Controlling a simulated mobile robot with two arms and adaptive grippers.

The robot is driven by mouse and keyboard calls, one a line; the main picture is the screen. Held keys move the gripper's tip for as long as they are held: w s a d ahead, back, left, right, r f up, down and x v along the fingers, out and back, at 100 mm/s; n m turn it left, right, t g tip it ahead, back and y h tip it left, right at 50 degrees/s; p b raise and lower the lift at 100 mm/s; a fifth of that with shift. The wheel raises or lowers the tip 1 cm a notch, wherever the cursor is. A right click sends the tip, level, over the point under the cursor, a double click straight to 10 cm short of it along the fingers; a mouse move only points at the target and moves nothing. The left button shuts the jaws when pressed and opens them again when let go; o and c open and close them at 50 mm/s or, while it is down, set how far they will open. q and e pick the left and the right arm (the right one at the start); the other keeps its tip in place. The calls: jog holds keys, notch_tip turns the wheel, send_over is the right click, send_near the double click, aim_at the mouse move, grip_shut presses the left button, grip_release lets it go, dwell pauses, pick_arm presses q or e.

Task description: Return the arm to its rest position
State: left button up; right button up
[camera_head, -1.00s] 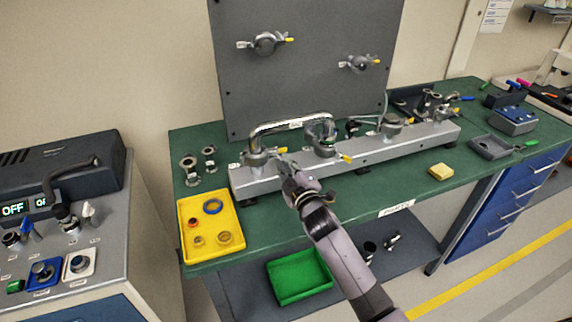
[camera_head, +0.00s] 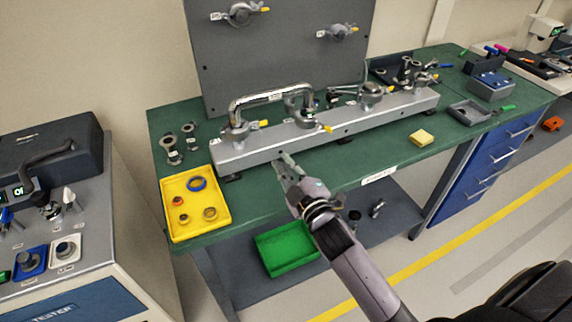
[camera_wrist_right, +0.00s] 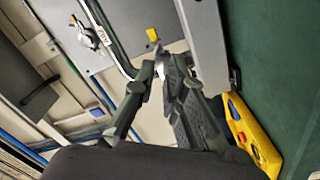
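My right arm reaches up from the bottom of the head view. Its gripper (camera_head: 286,163) is over the green bench top (camera_head: 385,155), in front of the grey rail (camera_head: 270,145), and looks clear of it. In the right wrist view its two fingers (camera_wrist_right: 157,72) stand apart with a narrow gap and hold nothing. A shiny bent pipe (camera_head: 270,97) joins fittings on the rail, behind and above the gripper. My left gripper is not in view.
A yellow tray (camera_head: 217,222) with rings sits at the bench's left corner. A green bin (camera_head: 285,262) is on the lower shelf. A grey control cabinet (camera_head: 120,245) stands at left. Floor before the bench looks open.

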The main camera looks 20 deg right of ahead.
dwell(0.3)
jog(key=s+f+m+g, duration=0.1)
jog(key=f, duration=0.1)
jog(key=s+d+f+m+g+h, duration=0.1)
jog(key=s+f, duration=0.1)
jog(key=shift+m, duration=0.3)
jog(key=s+a+f+m+g, duration=0.1)
jog(key=s+f+m+g, duration=0.35)
jog(key=s, duration=0.85)
jog(key=s+a+f+m+g, duration=0.2)
jog(key=s+f+g, duration=0.5)
jog(key=s, duration=0.6)
notch_tip(320, 180, down, 24)
jog(key=s+g, duration=0.2)
jog(key=s+d+f+g, duration=0.1)
jog(key=s+d+f, duration=0.2)
jog(key=s+f, duration=1.3)
jog(key=shift+s+d+f, duration=0.2)
jog(key=shift+s+f, duration=0.1)
jog(key=shift+f, duration=0.3)
jog(key=shift+g, duration=0.25)
